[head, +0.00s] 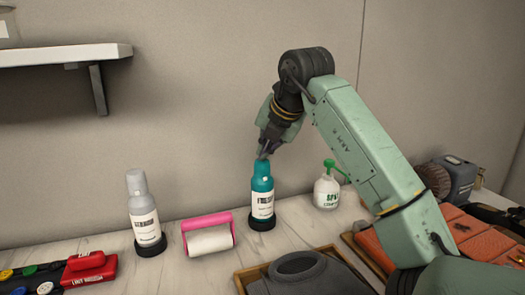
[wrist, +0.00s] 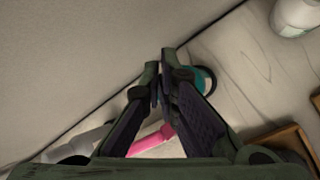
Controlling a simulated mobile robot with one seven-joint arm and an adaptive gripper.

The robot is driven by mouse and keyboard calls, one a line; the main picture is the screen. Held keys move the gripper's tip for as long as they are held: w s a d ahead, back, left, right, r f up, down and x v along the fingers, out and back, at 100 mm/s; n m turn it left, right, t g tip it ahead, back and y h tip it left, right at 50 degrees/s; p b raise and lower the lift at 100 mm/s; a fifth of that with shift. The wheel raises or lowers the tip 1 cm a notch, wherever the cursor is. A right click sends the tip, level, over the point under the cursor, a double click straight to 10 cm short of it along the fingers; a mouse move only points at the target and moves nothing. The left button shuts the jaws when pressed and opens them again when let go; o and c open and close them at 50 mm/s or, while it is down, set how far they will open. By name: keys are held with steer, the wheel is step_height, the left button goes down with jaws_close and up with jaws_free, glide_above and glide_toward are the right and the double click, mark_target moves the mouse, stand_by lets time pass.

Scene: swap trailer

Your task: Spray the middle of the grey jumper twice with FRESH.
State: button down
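The grey jumper (head: 325,278) lies folded in a wooden tray (head: 241,284) at the front, partly cut off by the frame. A teal bottle (head: 262,197) with a white label and dark base stands upright on the counter; its label is too blurred to read surely. My gripper (head: 264,152) points down right at the top of this bottle. In the wrist view, my gripper (wrist: 160,76) has its fingertips together with nothing seen between them. The teal bottle (wrist: 209,80) shows partly behind the right finger. Whether they touch is unclear.
A grey bottle (head: 143,215), a pink-handled roller (head: 208,236) and a red tool (head: 88,268) stand or lie left. A white spray bottle with green top (head: 327,190) stands right. A shelf (head: 60,55) juts from the wall. Orange folded cloth (head: 470,236) lies right.

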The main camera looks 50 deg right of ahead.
steer(key=shift+w+f, duration=0.15)
steer(key=shift+f, duration=0.25)
step_height(320, 180, up, 4)
steer(key=p, duration=0.2)
steer(key=shift+w+f+p, duration=0.15)
steer(key=shift+f+p, duration=0.1)
steer(key=shift+p, duration=0.1)
steer(key=shift+d+r+p, duration=0.1)
steer(key=shift+r+p, duration=0.75)
steer(key=shift+r, duration=0.55)
stand_by(0.4)
